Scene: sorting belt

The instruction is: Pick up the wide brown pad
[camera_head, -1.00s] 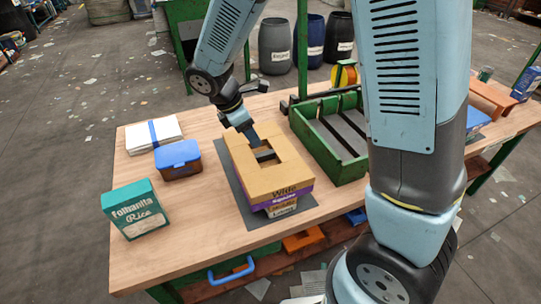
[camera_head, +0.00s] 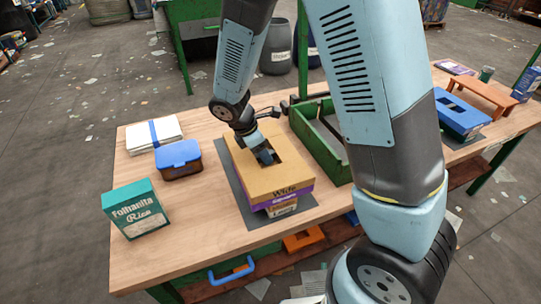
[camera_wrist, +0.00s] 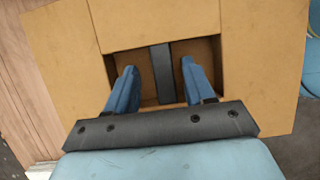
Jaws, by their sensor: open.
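The wide brown pad (camera_head: 262,184), marked "Wide", lies flat on top of a stack, over a purple layer (camera_head: 288,196) and smaller labelled pieces. A rectangular opening is cut in its top. In the wrist view the pad (camera_wrist: 150,22) fills most of the picture, and a dark bar (camera_wrist: 162,72) crosses the opening. My gripper (camera_head: 266,157) is over the opening. In the wrist view my gripper (camera_wrist: 159,80) is open, with one blue finger on each side of the bar and a gap to both. I cannot tell how deep the fingertips reach.
The stack stands on a dark mat (camera_head: 240,196) on the wooden table. A blue-lidded box (camera_head: 179,158), white papers (camera_head: 154,134) and a green "Folhanita" carton (camera_head: 137,209) stand to the left. A green crate (camera_head: 318,139) stands close on the right, partly behind my arm.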

